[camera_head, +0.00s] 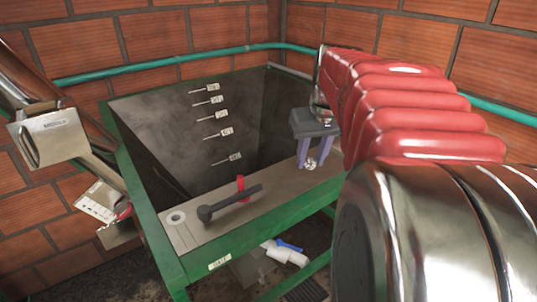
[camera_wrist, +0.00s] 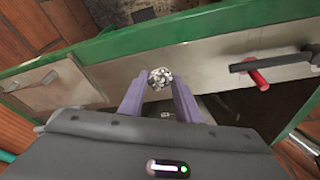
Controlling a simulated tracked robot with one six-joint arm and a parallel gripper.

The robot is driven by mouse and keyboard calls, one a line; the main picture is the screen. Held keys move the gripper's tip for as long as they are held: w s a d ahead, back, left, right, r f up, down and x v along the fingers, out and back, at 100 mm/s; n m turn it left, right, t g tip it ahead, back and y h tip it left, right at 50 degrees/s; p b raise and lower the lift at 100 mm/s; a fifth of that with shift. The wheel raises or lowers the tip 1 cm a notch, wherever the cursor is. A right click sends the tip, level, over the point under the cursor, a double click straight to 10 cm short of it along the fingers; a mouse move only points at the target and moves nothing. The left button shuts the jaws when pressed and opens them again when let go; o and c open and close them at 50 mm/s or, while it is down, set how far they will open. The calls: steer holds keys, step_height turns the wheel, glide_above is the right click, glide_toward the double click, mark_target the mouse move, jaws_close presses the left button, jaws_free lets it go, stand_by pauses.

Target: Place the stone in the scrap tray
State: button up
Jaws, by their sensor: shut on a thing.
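The stone (camera_head: 311,163) is a small, speckled grey-and-white lump. It sits between the purple fingers of my gripper (camera_head: 314,165), above the hopper's metal ledge. In the wrist view the stone (camera_wrist: 160,77) shows at the tips of my gripper (camera_wrist: 160,88), with a finger on each side. The fingers are shut on it. Whether the stone touches the ledge cannot be told. I cannot identify a scrap tray for certain in either view.
A green-framed hopper (camera_head: 148,222) has several labelled pegs on its inner wall. A black handle (camera_head: 230,203) with a red grip (camera_head: 240,184) lies across the ledge. A metal box (camera_head: 50,137) is at left. A blue-handled valve (camera_head: 288,246) sits below. Brick walls stand behind.

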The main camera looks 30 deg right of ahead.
mark_target(311, 163)
step_height(311, 163, up, 5)
steer(key=shift+r, duration=0.1)
steer(key=shift+s, duration=0.1)
stand_by(0.6)
